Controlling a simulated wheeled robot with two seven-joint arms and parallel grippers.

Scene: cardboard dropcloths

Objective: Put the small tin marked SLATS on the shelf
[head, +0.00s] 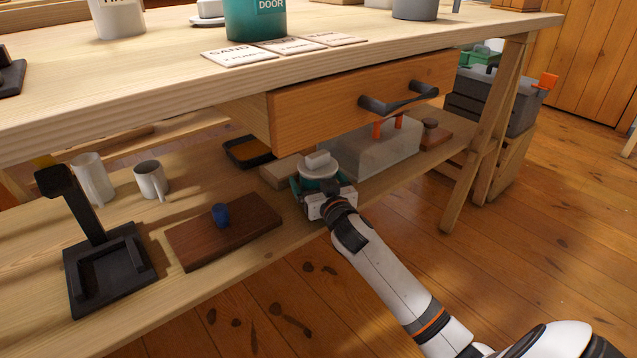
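A small tin with a pale round lid (319,167) and a teal body is at the front edge of the lower shelf (262,248), under the drawer. No SLATS marking is readable on it. My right gripper (322,192) is in front of the tin and overlaps it. My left gripper is not in view.
The open drawer (360,100) overhangs the shelf. A clear bin (375,150) stands right of the tin. A brown board (205,238) with a blue knob, a black stand (108,270) and two mugs (151,180) are left. A teal DOOR tin (240,20) stands on the bench top.

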